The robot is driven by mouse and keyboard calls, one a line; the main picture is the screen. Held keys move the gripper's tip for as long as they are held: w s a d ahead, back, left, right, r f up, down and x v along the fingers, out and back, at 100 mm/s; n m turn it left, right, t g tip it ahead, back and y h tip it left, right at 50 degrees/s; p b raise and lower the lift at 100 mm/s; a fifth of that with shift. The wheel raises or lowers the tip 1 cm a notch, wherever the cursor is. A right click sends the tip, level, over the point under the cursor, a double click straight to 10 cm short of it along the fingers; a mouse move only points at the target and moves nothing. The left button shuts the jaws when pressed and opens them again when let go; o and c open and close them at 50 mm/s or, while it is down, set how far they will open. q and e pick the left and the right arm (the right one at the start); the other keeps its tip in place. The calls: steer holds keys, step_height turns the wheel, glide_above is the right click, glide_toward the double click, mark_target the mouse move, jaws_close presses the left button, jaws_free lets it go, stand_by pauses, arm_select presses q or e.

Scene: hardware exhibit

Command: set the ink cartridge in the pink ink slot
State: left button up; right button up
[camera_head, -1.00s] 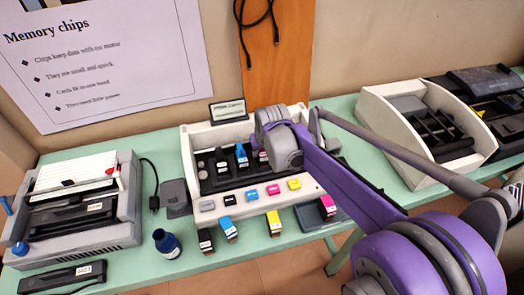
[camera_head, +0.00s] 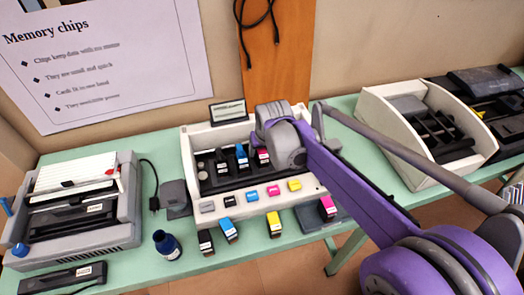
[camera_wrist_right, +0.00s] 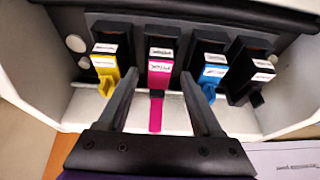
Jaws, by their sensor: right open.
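The white ink station (camera_head: 187,165) has a dark slot bay with colour buttons along its front, including a pink button (camera_head: 273,190). A pink ink cartridge (camera_head: 262,157) sits in the bay right of the blue one; in the right wrist view the pink cartridge (camera_wrist_right: 160,70) stands between yellow and blue ones. My right gripper (camera_head: 277,135) is over the bay. In the right wrist view its open fingers (camera_wrist_right: 160,80) lie on either side of the pink cartridge, with gaps showing. Its fingertips are hidden in the head view. My left gripper is not in view.
Spare black (camera_head: 205,241), blue (camera_head: 229,229), yellow (camera_head: 274,222) and pink (camera_head: 327,207) cartridges lie in front of the station. A dark blue bottle (camera_head: 167,244) stands front left. A grey machine (camera_head: 75,240) is at left, a white slotted box (camera_head: 415,175) at right.

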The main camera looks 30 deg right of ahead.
steer(key=p+v, duration=0.1)
steer(key=v, duration=0.9)
steer(key=shift+s, duration=0.1)
steer(key=s+a+f+n+p, duration=0.1)
steer(key=s+a+f, duration=0.1)
steer(key=s, duration=0.3)
steer(key=s+a+f+p, duration=0.2)
steer(key=s+a+f, duration=0.1)
steer(key=s, duration=0.3)
steer(key=s+a+f+n+t+y+p, duration=0.1)
steer(key=s+a+f+p, duration=0.1)
steer(key=s+a, duration=0.2)
steer(key=shift+s+f+n, duration=0.3)
steer(key=shift+s+f, duration=0.1)
steer(key=shift+s, duration=0.5)
steer(key=shift+a, duration=0.1)
